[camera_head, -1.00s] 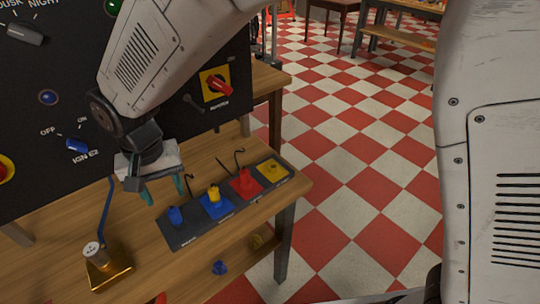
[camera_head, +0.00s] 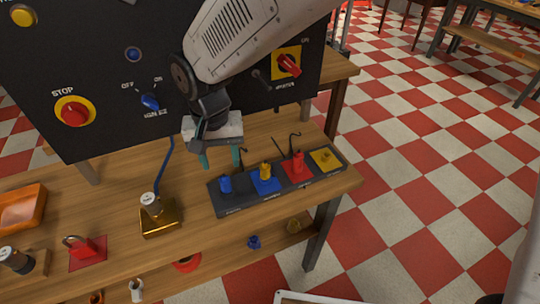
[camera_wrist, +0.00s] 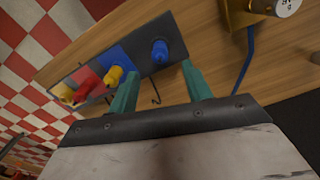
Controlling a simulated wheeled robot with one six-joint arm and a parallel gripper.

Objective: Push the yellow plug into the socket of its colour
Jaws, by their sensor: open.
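A yellow plug (camera_head: 265,170) stands upright on the blue square (camera_head: 272,185) of a dark socket strip (camera_head: 232,203) at the bench's right end. It also shows in the wrist view (camera_wrist: 114,76). A red plug (camera_head: 298,162) stands on the red square, and a blue plug (camera_head: 226,184) on the dark left part. My gripper (camera_head: 220,161) is open and empty, with green fingers pointing down. It is above and behind the strip's left end, near the blue plug, left of the yellow plug.
A dark control panel (camera_head: 100,110) with knobs stands behind the strip. A brass block with a white-topped knob (camera_head: 158,217) is left of the strip. A red plate (camera_head: 88,252) and orange tray (camera_head: 22,208) lie further left. Checkered floor is open at right.

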